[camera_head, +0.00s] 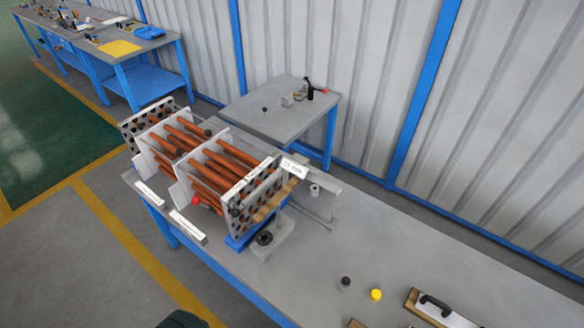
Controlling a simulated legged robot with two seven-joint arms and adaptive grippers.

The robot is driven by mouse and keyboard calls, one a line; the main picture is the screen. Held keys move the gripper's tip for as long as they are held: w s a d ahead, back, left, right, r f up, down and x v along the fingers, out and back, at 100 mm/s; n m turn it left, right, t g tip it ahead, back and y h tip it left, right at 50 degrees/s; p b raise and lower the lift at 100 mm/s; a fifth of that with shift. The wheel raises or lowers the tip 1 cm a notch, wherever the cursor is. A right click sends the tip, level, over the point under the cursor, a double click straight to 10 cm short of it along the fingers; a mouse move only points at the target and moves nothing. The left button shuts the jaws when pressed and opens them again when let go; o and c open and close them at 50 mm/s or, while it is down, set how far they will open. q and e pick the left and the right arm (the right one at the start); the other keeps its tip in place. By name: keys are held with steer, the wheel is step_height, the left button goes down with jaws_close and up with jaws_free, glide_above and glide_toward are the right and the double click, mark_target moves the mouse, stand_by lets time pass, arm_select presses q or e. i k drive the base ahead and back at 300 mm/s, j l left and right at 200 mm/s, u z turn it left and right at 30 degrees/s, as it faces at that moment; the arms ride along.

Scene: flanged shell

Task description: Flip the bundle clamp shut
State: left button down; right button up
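A tube bundle (215,160) of copper-coloured tubes, held in pale upright plates with drilled end plates, sits on the grey bench at centre left. A red knob (196,200) shows low on its near side, possibly part of the bundle clamp; its lever and whether it is open or shut cannot be made out. Neither gripper can be made out. A dark rounded shape at the bottom edge is too cut off to identify.
The grey bench (400,240) has a black knob (345,282), a yellow knob (376,295) and a black-handled block (434,305) at the front right. A grey block with a dark ring (266,240) stands beside the bundle. The bench's middle right is clear. A ribbed wall runs behind.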

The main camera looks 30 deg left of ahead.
mark_target(196, 201)
steer(key=u, duration=2)
